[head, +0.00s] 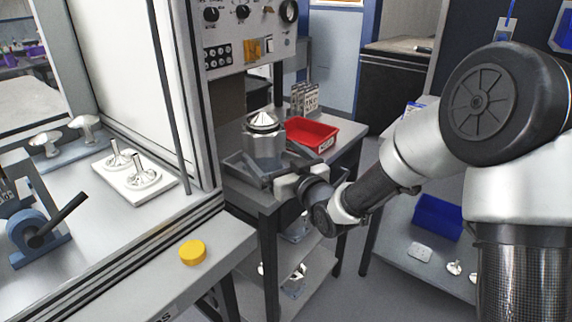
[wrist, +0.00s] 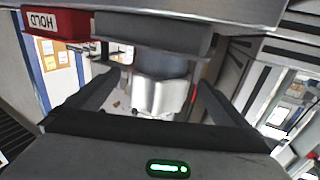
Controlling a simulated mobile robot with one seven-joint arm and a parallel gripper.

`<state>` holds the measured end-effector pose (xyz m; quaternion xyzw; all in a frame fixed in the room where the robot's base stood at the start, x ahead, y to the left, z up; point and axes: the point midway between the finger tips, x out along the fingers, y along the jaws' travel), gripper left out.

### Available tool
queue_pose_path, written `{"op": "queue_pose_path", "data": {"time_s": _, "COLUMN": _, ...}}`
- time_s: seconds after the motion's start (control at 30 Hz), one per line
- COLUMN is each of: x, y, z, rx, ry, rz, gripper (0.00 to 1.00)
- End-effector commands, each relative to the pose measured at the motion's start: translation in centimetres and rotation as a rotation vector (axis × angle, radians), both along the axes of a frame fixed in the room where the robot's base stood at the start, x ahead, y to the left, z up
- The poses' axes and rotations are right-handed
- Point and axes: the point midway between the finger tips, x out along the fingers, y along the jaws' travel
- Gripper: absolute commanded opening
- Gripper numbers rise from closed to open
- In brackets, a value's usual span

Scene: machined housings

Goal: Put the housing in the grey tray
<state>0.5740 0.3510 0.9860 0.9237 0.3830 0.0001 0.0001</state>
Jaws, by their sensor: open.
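In the wrist view, which looks inverted, the housing (wrist: 160,95) shows between my two dark fingers. The grey tray (wrist: 150,35) shows there beside the red bin; its wall covers the housing's lower end, so the housing looks to be inside or just behind it. My gripper (wrist: 156,82) is open, a finger on each side of the housing, with gaps visible. In the head view my gripper (head: 262,166) reaches in from the right, low at the housing.
An instrument panel (head: 245,35) rises behind the bench. A yellow round part (head: 192,252) lies on the ledge at left. A blue bin (head: 437,217) sits lower right.

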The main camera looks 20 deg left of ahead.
Motion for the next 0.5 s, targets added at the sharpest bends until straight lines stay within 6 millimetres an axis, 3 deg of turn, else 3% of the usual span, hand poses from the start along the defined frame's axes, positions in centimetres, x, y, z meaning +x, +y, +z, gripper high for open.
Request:
{"op": "queue_pose_path", "data": {"time_s": 0.3, "x": -4.3, "y": -4.5, "z": 0.0, "rx": -0.001, "ry": 0.001, "rz": -0.002, "gripper": 1.00}}
{"op": "queue_pose_path", "data": {"time_s": 0.5, "x": -5.4, "y": -5.5, "z": 0.0, "rx": 0.001, "ry": 0.001, "rz": -0.001, "gripper": 1.00}}
